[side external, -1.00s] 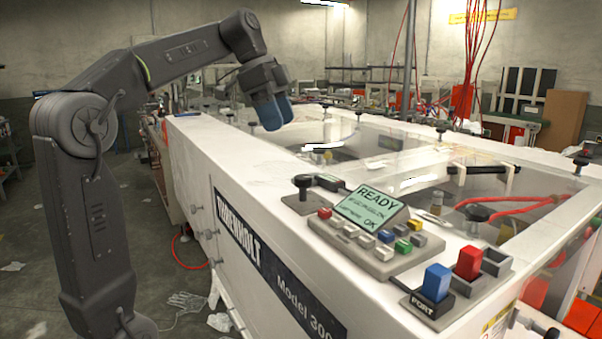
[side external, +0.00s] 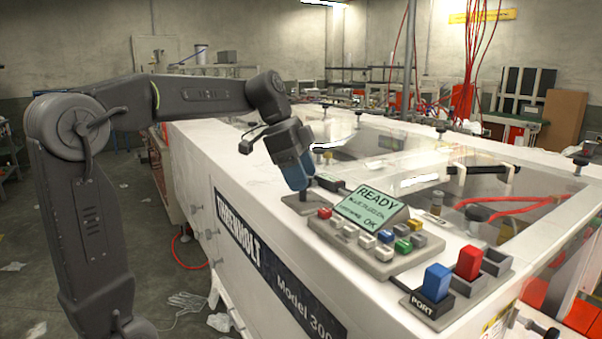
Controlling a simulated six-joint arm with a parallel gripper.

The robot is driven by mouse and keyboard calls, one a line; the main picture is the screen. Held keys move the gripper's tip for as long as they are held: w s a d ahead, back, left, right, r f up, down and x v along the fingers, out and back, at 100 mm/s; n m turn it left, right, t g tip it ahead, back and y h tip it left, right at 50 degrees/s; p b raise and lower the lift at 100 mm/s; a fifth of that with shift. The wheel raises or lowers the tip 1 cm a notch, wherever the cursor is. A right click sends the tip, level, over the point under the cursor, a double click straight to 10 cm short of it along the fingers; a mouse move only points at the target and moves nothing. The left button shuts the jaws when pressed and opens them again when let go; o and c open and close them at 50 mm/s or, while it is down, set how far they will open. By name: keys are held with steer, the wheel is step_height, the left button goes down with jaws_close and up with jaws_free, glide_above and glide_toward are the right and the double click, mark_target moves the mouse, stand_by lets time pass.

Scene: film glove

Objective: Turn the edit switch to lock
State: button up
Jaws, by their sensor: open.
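My gripper (side external: 293,168), with blue fingers, points down over the left end of the white machine's control area. It is open. A dark knob, likely the edit switch, stands there and is now mostly hidden behind the fingertips. I cannot read its label or tell which way it is turned. I cannot tell whether the fingers touch it or are around it. A small display (side external: 370,207) beside it reads READY and OK.
A keypad (side external: 383,253) with several coloured buttons lies below the display. A blue block (side external: 436,282) marked PORT and a red block (side external: 469,262) stand at the front right. Clear panels and red hoses (side external: 510,209) lie behind.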

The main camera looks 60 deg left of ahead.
steer(key=shift+c, duration=0.4)
steer(key=c, duration=0.8)
steer(key=shift+n, duration=0.4)
steer(key=n+t+y, duration=0.1)
steer(key=n, duration=0.2)
steer(key=shift+d+n, duration=0.1)
steer(key=shift+n, duration=0.3)
steer(key=n+y, duration=0.2)
steer(key=n, duration=0.2)
steer(key=shift+d+n, duration=0.1)
steer(key=shift+n, duration=0.2)
steer(key=n+y, duration=0.2)
steer(key=n, duration=0.2)
steer(key=n+g+y, duration=0.1)
steer(key=n, duration=0.3)
steer(key=shift+d+n, duration=0.1)
steer(key=shift+n, duration=0.2)
steer(key=shift+y, duration=0.3)
